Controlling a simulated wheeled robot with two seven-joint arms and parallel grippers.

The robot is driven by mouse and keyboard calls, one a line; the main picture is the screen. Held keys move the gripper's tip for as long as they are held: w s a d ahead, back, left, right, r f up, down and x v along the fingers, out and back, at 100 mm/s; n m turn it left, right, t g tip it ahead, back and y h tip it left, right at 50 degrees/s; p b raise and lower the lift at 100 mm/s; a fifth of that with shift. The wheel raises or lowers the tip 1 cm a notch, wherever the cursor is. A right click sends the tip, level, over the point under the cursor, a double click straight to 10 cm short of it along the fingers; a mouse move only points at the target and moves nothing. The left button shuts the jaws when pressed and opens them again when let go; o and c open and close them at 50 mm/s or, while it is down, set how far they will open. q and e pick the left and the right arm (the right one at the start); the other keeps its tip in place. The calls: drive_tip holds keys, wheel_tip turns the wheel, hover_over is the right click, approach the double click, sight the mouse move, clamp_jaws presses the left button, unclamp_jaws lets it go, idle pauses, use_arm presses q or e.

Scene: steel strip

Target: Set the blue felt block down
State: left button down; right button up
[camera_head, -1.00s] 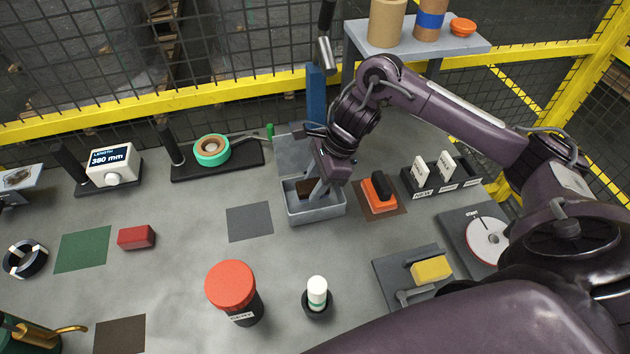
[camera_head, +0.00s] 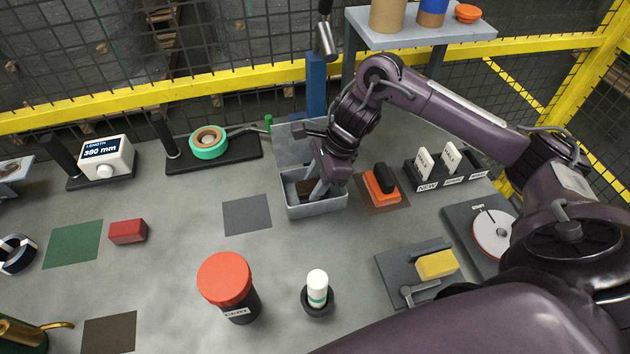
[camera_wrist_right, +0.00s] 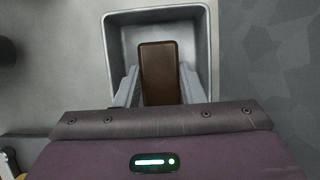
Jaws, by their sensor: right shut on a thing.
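My right gripper (camera_head: 318,190) reaches down into an open grey bin (camera_head: 318,208) in the head view. In the right wrist view, my right gripper (camera_wrist_right: 160,88) is shut on a brown block (camera_wrist_right: 160,60), with one finger on each side of it. The block is inside the walls of the grey bin (camera_wrist_right: 118,40). I cannot tell whether it touches the bin floor. The held block looks brown, and I see no blue felt block in these views. My left gripper is not in view.
An orange block with a black handle (camera_head: 381,185) sits right of the bin, near a labelled rack (camera_head: 445,170). A grey square (camera_head: 247,215) lies clear on the left. A red-lidded canister (camera_head: 226,280) and a white-capped bottle (camera_head: 317,285) stand in front.

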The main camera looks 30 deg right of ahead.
drive_tip(key=shift+f, duration=0.2)
drive_tip(key=o, duration=1)
drive_tip(key=shift+o, duration=0.2)
drive_tip(key=shift+r, duration=0.1)
drive_tip(key=shift+d+r, duration=0.15)
drive_tip(key=shift+r, duration=0.2)
drive_tip(key=v, duration=0.6)
drive_tip(key=shift+d+r+p, duration=0.2)
drive_tip(key=shift+r+p, duration=0.2)
drive_tip(key=shift+s, duration=0.1)
